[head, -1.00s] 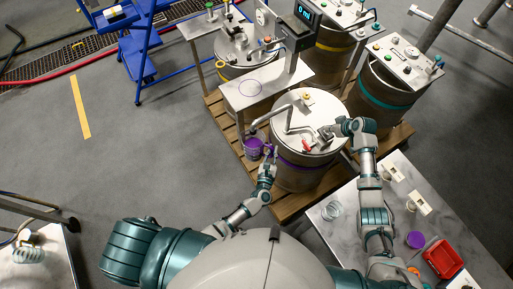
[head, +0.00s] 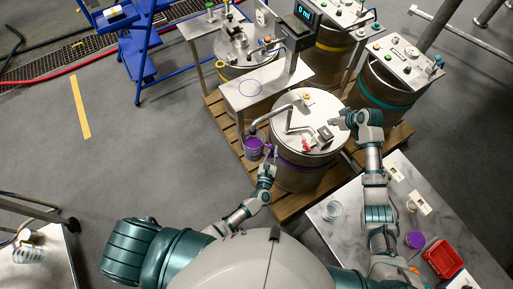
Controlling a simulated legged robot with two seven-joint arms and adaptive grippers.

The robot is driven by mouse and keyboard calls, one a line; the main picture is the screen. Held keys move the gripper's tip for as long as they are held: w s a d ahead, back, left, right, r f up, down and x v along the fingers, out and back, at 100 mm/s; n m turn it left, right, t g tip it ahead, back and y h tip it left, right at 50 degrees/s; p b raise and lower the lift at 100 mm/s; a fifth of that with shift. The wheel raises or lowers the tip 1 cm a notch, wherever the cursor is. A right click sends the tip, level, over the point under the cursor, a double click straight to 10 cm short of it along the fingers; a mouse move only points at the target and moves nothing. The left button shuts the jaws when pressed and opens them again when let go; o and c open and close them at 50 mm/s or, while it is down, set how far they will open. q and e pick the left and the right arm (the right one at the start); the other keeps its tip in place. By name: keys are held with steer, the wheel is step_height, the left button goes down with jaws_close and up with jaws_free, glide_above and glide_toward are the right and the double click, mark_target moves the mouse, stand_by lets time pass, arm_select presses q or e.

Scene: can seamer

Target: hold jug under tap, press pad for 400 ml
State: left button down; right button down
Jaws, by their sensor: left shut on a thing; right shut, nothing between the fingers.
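The purple jug (head: 253,149) is upright at the left side of the drum with the purple band (head: 292,172). My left gripper (head: 268,153) is shut on the jug at its right side. The bent metal tap pipe (head: 272,117) runs from the drum lid (head: 309,106) and ends above the jug. The jug's inside is too small to read. A small grey pad (head: 325,133) sits on the lid's right part. My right gripper (head: 342,118) is shut and empty, just above and right of the pad, apart from it. The display (head: 304,13) reads 0 ml.
A metal shelf (head: 266,88) stands behind the jug. Other drums (head: 383,92) crowd the wooden pallet (head: 395,140). A red valve handle (head: 306,144) is on the lid. A marble-topped table (head: 350,225) with a purple lid and red bin is at right.

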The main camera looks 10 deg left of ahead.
arm_select(q)
steer(key=shift+r, duration=0.1)
arm_select(e)
steer(key=v, duration=1.2)
arm_select(q)
steer(key=shift+s+d, duration=0.1)
arm_select(e)
steer(key=shift+d+f, duration=0.1)
steer(key=shift+f, duration=0.05)
arm_select(q)
steer(key=s+d, duration=0.3)
steer(key=s, duration=0.8)
steer(key=shift+s+b, duration=0.2)
steer(key=shift+b, duration=0.1)
arm_select(e)
steer(key=shift+f, duration=0.35)
